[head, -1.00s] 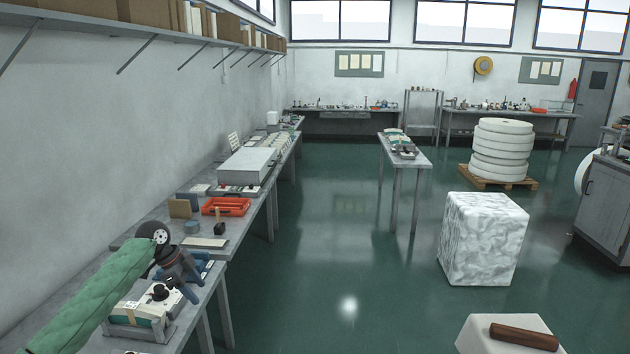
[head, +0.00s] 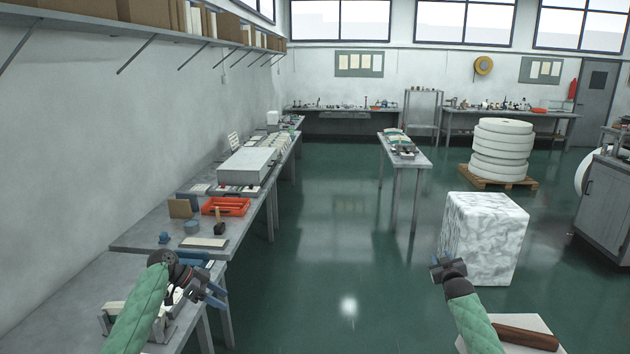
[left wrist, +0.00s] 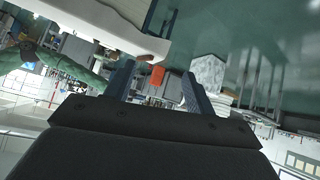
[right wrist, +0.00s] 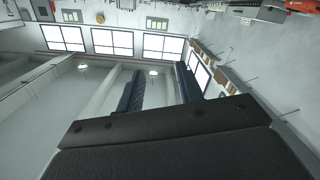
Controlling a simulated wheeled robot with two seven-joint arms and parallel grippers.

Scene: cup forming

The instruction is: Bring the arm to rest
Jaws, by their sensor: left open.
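My left gripper (head: 214,290) is in the lower left of the head view, over the right edge of the near bench (head: 75,290). Its two blue fingers stand apart with nothing between them in the left wrist view (left wrist: 158,85). My right gripper (head: 440,262) is raised in the lower right of the head view, in front of the white marbled block. In the right wrist view (right wrist: 158,88) its fingers are apart and empty. My left forearm partly hides a pale tray-like item (head: 108,318) on the near bench.
The left bench carries a red tray (head: 226,206), a dark-headed stamp-like tool (head: 219,228) and a flat pale board (head: 205,243). The marbled block (head: 486,238) and a low pale block with a brown wooden piece (head: 525,339) stand at right. The green floor between is clear.

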